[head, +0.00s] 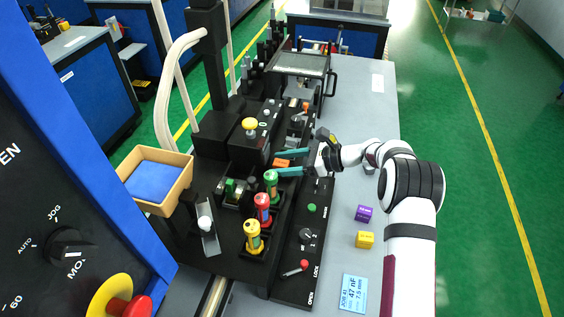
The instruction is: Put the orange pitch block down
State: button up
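The orange pitch block (282,162) shows between the two teal fingers of my gripper (280,163), over the black machine deck. Its upper face is visible and its lower part is hidden. The fingers lie on either side of it, spread apart, one above and one below it in the picture. I cannot tell whether they press on the block or stand slightly clear of it, or whether the block rests on a surface below.
A purple block (364,213) and a yellow block (365,240) stand on the grey table (345,130) near my arm. Green (271,186), red (262,208) and yellow (253,236) cylinders stand upright close by. A yellow knob (250,125) rises left of the gripper. A tan bin (178,163) stands farther left.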

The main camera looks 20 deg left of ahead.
jog(key=shift+d+r, duration=0.25)
jog(key=shift+d, duration=0.05)
jog(key=v, duration=1.1)
jog(key=s+d+r+n+h, duration=0.1)
jog(key=s+r+n+h, duration=0.15)
jog(key=s, duration=0.35)
jog(key=s+d+r+n+g+h, duration=0.1)
jog(key=s+r+n+h, duration=0.15)
jog(key=s, duration=0.45)
jog(key=s+d+r+n+h, duration=0.1)
jog(key=s+r+n, duration=0.1)
jog(key=s+r, duration=0.3)
jog(key=s+d+f+n+h, duration=0.2)
jog(key=s+d, duration=0.1)
jog(key=s, duration=0.7)
jog(key=s+d+f+n+h, duration=0.3)
jog(key=s+d, duration=0.1)
jog(key=s, duration=0.5)
jog(key=shift+s+n+t+h, duration=0.3)
jog(key=shift+s+t, duration=0.05)
jog(key=shift+t, duration=0.05)
jog(key=shift+d+f, duration=0.1)
jog(key=shift+c, duration=0.3)
